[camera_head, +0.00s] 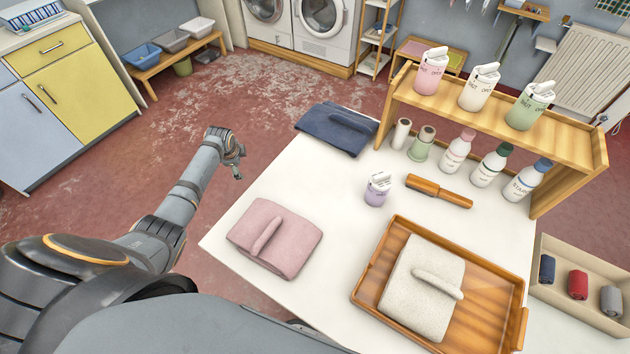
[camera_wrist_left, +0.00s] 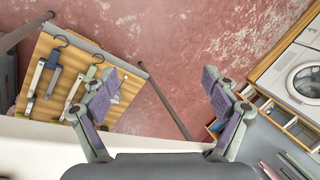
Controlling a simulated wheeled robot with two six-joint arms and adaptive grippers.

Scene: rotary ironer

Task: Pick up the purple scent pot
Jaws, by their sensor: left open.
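The purple scent pot (camera_head: 377,189) is a small pale purple jar with a white top. It stands upright on the white table (camera_head: 335,190), left of a wooden-handled brush or roller (camera_head: 439,190). My left gripper (camera_head: 237,166) is off the table's left edge in the head view, well apart from the pot. In the left wrist view my left gripper (camera_wrist_left: 160,98) has its two fingers wide apart with nothing between them. The pot does not show in the wrist view. My right gripper is in neither view.
A pink folded cloth (camera_head: 275,238) and a blue one (camera_head: 337,129) lie on the table. A wooden tray (camera_head: 487,297) holds a cream cloth. A wooden shelf (camera_head: 565,146) carries pink, white and green pots, with several bottles below. White table is clear left of the pot.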

